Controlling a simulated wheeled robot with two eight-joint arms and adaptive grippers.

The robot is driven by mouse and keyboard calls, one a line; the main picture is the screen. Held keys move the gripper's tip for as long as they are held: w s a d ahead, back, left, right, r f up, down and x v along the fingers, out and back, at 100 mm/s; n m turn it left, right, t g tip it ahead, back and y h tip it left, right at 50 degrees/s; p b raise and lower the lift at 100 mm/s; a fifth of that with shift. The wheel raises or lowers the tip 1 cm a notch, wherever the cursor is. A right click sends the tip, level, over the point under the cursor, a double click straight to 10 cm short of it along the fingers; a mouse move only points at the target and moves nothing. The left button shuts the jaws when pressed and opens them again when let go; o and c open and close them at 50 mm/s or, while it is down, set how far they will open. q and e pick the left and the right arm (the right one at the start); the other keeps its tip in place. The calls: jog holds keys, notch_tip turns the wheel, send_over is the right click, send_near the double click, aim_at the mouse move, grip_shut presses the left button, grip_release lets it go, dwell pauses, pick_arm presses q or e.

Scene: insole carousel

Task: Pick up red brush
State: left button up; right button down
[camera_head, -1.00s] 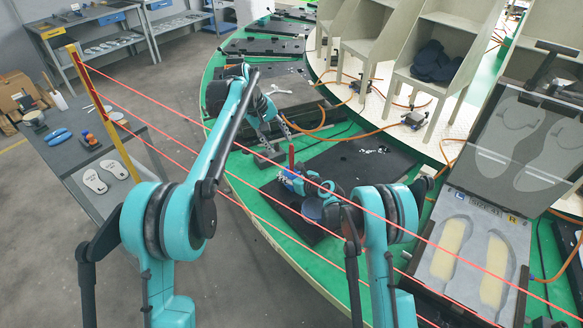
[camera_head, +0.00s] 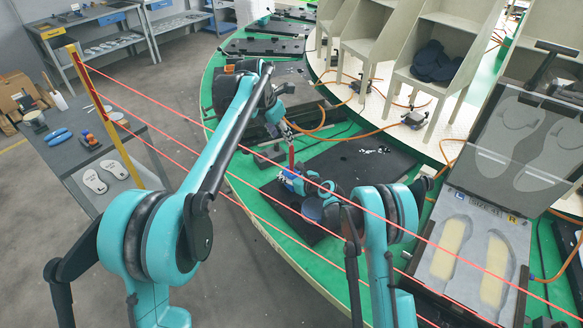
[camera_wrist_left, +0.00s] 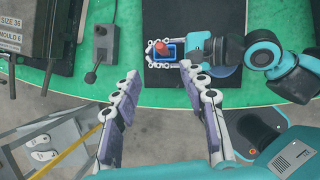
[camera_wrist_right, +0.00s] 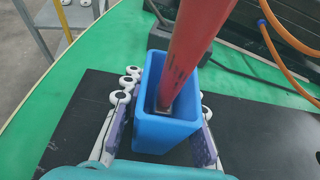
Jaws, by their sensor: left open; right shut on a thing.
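The red brush (camera_head: 291,157) stands upright in a small blue holder (camera_head: 288,179). In the right wrist view the brush (camera_wrist_right: 190,50) rises out of the holder (camera_wrist_right: 165,132), its lower end hidden inside. My right gripper (camera_wrist_right: 163,100) is shut on the blue holder, with fingers on both sides of it. My left gripper (camera_head: 291,129) is open and empty, just above and behind the brush in the head view. In the left wrist view the brush (camera_wrist_left: 160,47) shows beyond the gap between the open fingers (camera_wrist_left: 158,72), apart from them.
Black plates lie on the green carousel (camera_head: 262,200) under the holder. An open insole mould (camera_head: 470,250) is at the right. Orange hoses (camera_head: 322,122) and a small grey box (camera_wrist_left: 93,71) are nearby. A grey side table (camera_head: 85,150) stands left.

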aim_at(290, 150)
pick_arm(q)
jog(key=x, duration=1.1)
jog(key=shift+w+d+f, duration=0.2)
jog(key=shift+d+f, duration=0.1)
jog(key=shift+d, duration=0.1)
grip_shut()
